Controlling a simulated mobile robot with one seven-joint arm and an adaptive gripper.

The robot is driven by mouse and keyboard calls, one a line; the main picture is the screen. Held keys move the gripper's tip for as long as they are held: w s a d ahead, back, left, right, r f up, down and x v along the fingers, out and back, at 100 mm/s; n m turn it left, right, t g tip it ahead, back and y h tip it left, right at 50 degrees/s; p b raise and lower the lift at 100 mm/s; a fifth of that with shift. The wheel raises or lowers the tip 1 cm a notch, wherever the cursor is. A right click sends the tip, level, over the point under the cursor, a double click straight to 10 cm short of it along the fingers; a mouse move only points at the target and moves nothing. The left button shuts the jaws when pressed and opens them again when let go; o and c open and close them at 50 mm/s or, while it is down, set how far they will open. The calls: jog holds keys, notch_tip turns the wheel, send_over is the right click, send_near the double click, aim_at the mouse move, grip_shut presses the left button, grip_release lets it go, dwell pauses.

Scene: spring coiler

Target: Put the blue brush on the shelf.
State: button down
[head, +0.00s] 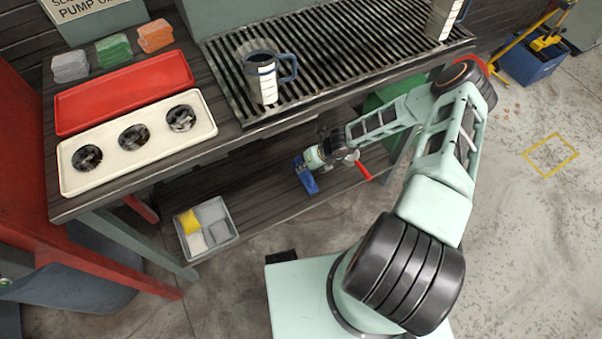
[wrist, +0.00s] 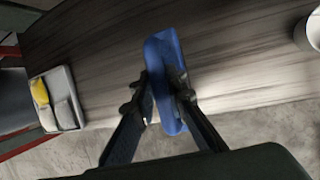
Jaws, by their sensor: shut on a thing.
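The blue brush (head: 308,182) is at my gripper (head: 304,167), at the lower wooden shelf (head: 258,185) beneath the workbench top. In the wrist view the brush (wrist: 163,55) is a long blue piece, and my gripper's two dark fingers (wrist: 163,92) are closed on it from both sides. The brush lies over the shelf boards (wrist: 235,75), near the shelf's front edge. I cannot tell whether it touches the shelf. Its underside is hidden.
A grey divided bin (head: 206,228) with a yellow piece stands at the shelf's left end. A red-handled item (head: 362,171) is just right of my gripper. The bench top above holds a mug (head: 262,78), a red tray (head: 125,90) and a cream tray (head: 75,182).

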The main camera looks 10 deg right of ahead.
jog(key=shift+w+a+f, duration=0.2)
jog(key=shift+w+f, duration=0.1)
jog(key=shift+f, duration=0.1)
jog(key=shift+w+a+f+b, duration=0.15)
jog(key=shift+f+b, duration=0.2)
jog(key=shift+f, duration=0.55)
jog(key=shift+w+a+f+b, duration=0.1)
jog(key=shift+f+b, duration=0.2)
jog(key=shift+f, duration=0.6)
jog(key=shift+f, duration=0.1)
jog(key=shift+f, duration=0.15)
jog(key=c, duration=1.9)
grip_release()
jog(key=shift+d, duration=0.1)
jog(key=shift+c, duration=0.2)
jog(key=p+v, duration=0.3)
jog(key=v, duration=0.9)
jog(key=shift+r, duration=0.2)
jog(key=shift+s, duration=0.1)
